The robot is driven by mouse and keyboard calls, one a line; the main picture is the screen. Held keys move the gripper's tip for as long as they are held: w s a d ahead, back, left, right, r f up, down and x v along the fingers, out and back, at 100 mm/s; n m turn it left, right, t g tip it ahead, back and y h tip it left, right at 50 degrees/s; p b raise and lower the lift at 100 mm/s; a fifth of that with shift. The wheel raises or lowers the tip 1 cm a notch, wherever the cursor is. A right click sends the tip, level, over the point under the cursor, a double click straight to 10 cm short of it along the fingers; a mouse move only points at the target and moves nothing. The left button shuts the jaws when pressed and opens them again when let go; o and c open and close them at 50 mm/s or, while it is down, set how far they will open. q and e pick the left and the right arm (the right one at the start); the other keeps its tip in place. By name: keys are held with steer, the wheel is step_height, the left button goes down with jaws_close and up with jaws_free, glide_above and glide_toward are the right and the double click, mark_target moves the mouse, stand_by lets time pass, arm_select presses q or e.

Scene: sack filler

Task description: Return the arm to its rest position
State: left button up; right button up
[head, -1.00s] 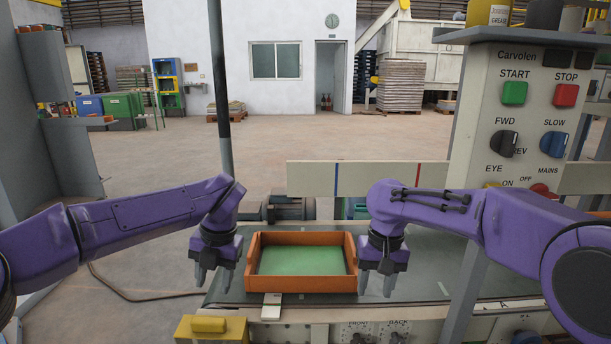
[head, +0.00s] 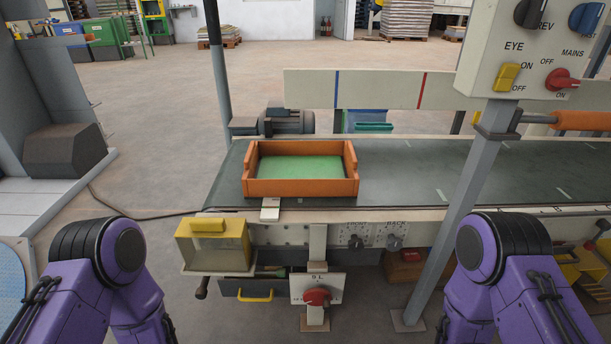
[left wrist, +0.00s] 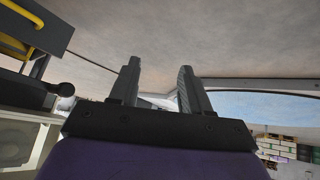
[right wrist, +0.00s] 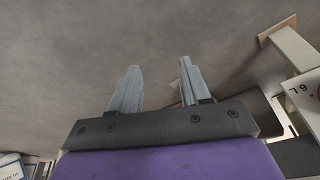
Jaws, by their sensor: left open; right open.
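My left gripper shows in the left wrist view (left wrist: 157,88), its two dark fingers apart with nothing between them. My right gripper shows in the right wrist view (right wrist: 158,88), its two grey fingers also apart and empty. In the head view only purple links of both my arms show at the lower left and lower right; both grippers are out of that view. Both arms are clear of the orange tray (head: 300,188) with the green bottom, which sits on the dark conveyor belt (head: 410,180).
The control panel (head: 540,60) and its slanted grey post (head: 460,210) stand at the right. A yellow box (head: 214,247) and a panel with a red knob (head: 317,294) are on the conveyor's front. A grey pole (head: 218,90) rises at the belt's left end.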

arm_select(q)
steer(key=s+f+m+g+h+b, duration=0.1)
steer(key=s+f+m+g+h, duration=0.2)
steer(key=s, duration=0.8)
arm_select(e)
steer(key=s+d+h, duration=0.2)
steer(key=s+d, duration=0.2)
steer(key=s, duration=0.4)
arm_select(q)
step_height(320, 180, up, 30)
steer(key=y+p, duration=0.1)
steer(key=p, duration=2.8)
steer(key=shift+a+m+t, duration=0.3)
steer(key=shift+a, duration=0.1)
arm_select(e)
step_height(320, 180, up, 30)
steer(key=shift+w+f, duration=0.15)
arm_select(q)
steer(key=shift+c, duration=0.4)
arm_select(e)
steer(key=shift+c, duration=0.5)
arm_select(q)
steer(key=shift+a, duration=0.1)
arm_select(e)
steer(key=shift+w+a, duration=0.1)
steer(key=shift+a, duration=0.05)
